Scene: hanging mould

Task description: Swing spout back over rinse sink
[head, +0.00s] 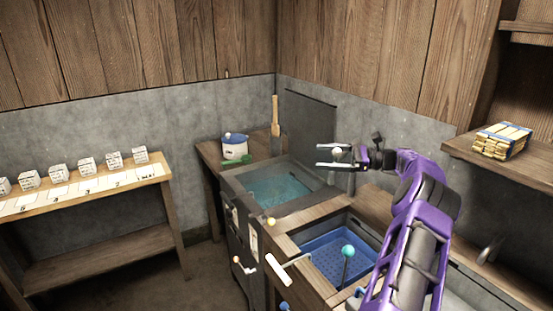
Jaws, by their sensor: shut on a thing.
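My gripper (333,156) is at the back right, in front of the grey wall and above the right rim of the water-filled vat. Its two pale fingers are closed on a small whitish round knob (337,152), which looks like part of the spout. A thin metal post (352,182) shows just below the gripper; the rest of the spout is hidden or too small to make out. The blue sunken basin (316,243), with a dotted floor, lies in the wooden counter in front of the vat. I cannot tell for sure that it is the rinse sink.
The vat (238,188) holds blue-green water; its grey lid (310,118) stands raised behind. A blue-lidded white pot (234,148) stands on the back table. A teal ball-topped lever (347,252) and a white handle (277,272) stand at the basin. A shelf bearing gold bars (503,141) is right.

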